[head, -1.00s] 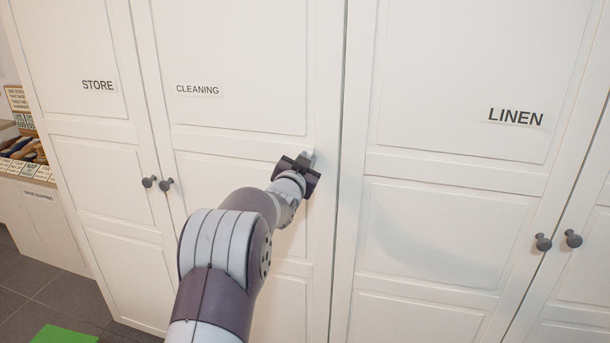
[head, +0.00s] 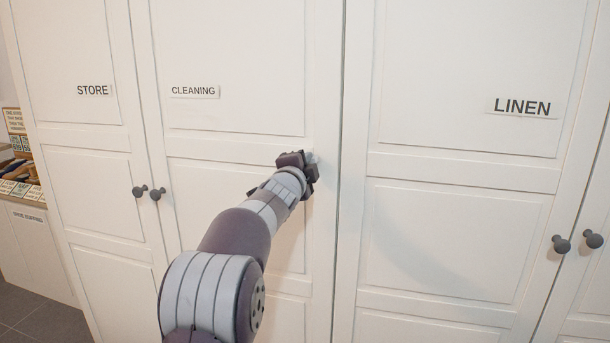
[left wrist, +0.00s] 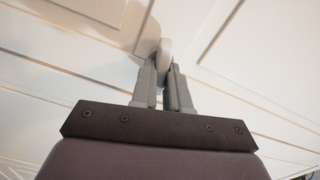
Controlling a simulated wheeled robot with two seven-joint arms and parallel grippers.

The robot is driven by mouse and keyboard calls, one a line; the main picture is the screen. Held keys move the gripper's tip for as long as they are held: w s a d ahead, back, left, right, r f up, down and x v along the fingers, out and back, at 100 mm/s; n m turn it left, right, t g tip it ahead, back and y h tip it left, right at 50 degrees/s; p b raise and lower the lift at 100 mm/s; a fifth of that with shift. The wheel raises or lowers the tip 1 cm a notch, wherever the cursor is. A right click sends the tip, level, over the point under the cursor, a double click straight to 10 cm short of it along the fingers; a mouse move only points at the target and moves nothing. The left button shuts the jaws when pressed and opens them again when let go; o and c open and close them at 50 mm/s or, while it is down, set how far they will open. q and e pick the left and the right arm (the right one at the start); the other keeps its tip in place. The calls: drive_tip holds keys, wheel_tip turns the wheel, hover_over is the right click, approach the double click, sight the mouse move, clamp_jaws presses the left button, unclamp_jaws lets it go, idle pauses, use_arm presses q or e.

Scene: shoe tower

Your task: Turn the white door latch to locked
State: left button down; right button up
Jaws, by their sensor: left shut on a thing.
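The white door latch (left wrist: 164,54) shows between the fingertips in the left wrist view, against the white cupboard door. In the head view a small part of the latch (head: 312,157) shows at the right edge of the CLEANING door (head: 235,65). My left gripper (head: 306,164) is at that edge, largely covering the latch. In the left wrist view my left gripper (left wrist: 165,70) is shut on the latch. The latch's exact angle is hard to tell. My right gripper is not in view.
Dark round knobs (head: 155,194) sit on the STORE and CLEANING doors. The LINEN door (head: 450,240) is to the right, with another knob (head: 561,244). A shelf unit with small items (head: 20,185) stands at the far left. The doors look closed.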

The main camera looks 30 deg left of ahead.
use_arm(q)
drive_tip(key=shift+f+m+b, duration=0.15)
drive_tip(key=shift+m+b, duration=0.55)
drive_tip(key=shift+m, duration=0.6)
drive_tip(key=shift+m, duration=0.3)
drive_tip(key=c, duration=1.1)
unclamp_jaws()
drive_tip(key=shift+d, duration=0.1)
drive_tip(key=b+v, duration=0.2)
drive_tip(key=v, duration=1)
drive_tip(key=shift+s, duration=0.35)
